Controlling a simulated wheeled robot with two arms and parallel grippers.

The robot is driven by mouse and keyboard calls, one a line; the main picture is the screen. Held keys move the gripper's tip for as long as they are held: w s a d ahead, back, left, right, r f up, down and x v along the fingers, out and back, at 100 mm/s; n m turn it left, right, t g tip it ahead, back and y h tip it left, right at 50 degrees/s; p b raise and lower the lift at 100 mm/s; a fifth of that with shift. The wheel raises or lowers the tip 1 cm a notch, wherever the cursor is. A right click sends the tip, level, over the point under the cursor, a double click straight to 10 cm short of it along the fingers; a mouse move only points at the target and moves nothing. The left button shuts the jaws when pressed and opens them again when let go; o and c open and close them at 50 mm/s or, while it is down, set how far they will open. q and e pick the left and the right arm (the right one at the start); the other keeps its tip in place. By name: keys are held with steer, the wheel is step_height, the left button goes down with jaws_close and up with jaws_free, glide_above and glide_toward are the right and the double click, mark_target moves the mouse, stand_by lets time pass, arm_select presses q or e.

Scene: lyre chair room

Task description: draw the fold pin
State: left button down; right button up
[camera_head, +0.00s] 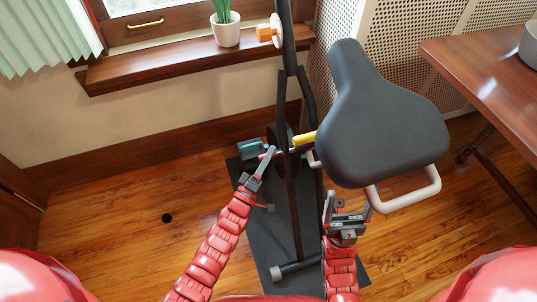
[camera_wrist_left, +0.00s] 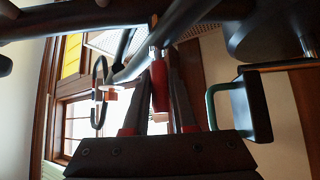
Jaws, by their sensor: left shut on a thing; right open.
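The folding exercise bike (camera_head: 296,190) stands on a dark mat. The fold pin (camera_wrist_left: 159,86) shows in the left wrist view as a red grip with a metal end at the frame tube. In the head view only a small red bit of it shows at the frame. My left gripper (camera_head: 268,160) is shut on the red grip, and its fingers (camera_wrist_left: 158,108) lie on either side of it. How deep the pin sits in the frame is hidden. My right gripper (camera_head: 348,208) is open and empty, below the seat and right of the frame.
The black seat (camera_head: 385,120) and its pale handle (camera_head: 408,195) overhang the right side. A yellow lever (camera_head: 304,139) and a pedal (camera_head: 252,149) flank the frame. A table (camera_head: 490,60) stands right; a potted plant (camera_head: 226,30) sits on the sill.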

stand_by(0.8)
arm_select(q)
steer(key=shift+s+a+r+p, duration=0.1)
steer(key=shift+s+a+p, duration=0.1)
steer(key=shift+a+p, duration=0.45)
steer(key=shift+s+a, duration=0.1)
steer(key=shift+a, duration=0.15)
steer(key=c, duration=0.7)
jaws_free()
